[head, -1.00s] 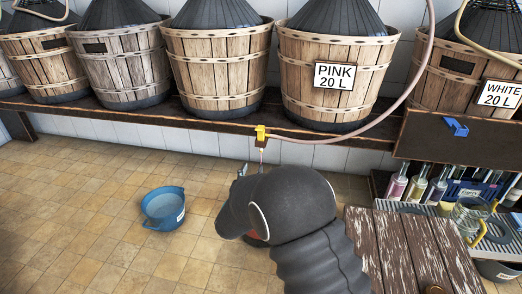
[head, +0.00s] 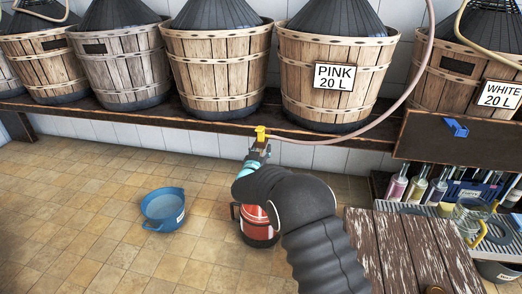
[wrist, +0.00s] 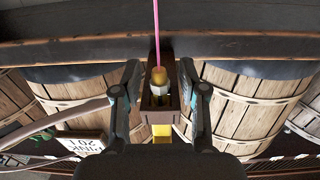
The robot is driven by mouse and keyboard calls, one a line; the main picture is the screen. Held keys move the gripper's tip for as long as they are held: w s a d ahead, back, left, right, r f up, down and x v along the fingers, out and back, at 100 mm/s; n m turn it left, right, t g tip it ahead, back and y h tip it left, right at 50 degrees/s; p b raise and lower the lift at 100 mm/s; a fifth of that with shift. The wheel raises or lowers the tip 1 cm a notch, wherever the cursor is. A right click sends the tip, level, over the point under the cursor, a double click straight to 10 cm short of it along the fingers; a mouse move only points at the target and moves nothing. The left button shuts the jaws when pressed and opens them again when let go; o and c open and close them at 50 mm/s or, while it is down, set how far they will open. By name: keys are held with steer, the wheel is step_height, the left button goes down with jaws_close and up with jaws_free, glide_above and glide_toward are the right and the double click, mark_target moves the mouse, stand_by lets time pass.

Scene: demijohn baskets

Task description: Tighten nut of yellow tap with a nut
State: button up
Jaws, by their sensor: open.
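The yellow tap (head: 261,131) sits at the front edge of the shelf below the PINK 20 L basket, with a pink hose running from it. In the wrist view the tap (wrist: 161,132) lies between my fingers, with a pale nut (wrist: 160,89) and a brassy outlet beyond it. A thin pink stream (wrist: 156,30) runs from the outlet. My gripper (head: 260,149) is just below the tap; it also shows in the wrist view (wrist: 162,92). Its fingers are open, one on each side of the nut, with visible gaps. In the head view my gripper hides the nut.
A red container (head: 258,224) stands on the floor below, partly hidden by my arm. A blue tub (head: 163,208) stands to its left. The shelf edge (wrist: 60,52) is close to my gripper. A worn wooden table (head: 405,250) and bottles (head: 418,190) are at right.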

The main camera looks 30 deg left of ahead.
jaws_close()
steer(key=shift+r+m+h+p, duration=0.15)
steer(key=shift+m+h+p, duration=0.2)
steer(key=shift+h, duration=0.25)
steer(key=m+h+p, duration=0.1)
steer(key=m+h, duration=0.1)
steer(key=shift+a+t+h, duration=0.1)
steer(key=shift+t+h, duration=0.3)
steer(key=shift+m+h, duration=1.45)
steer(key=shift+h, duration=0.85)
steer(key=shift+m+h, duration=0.3)
jaws_free()
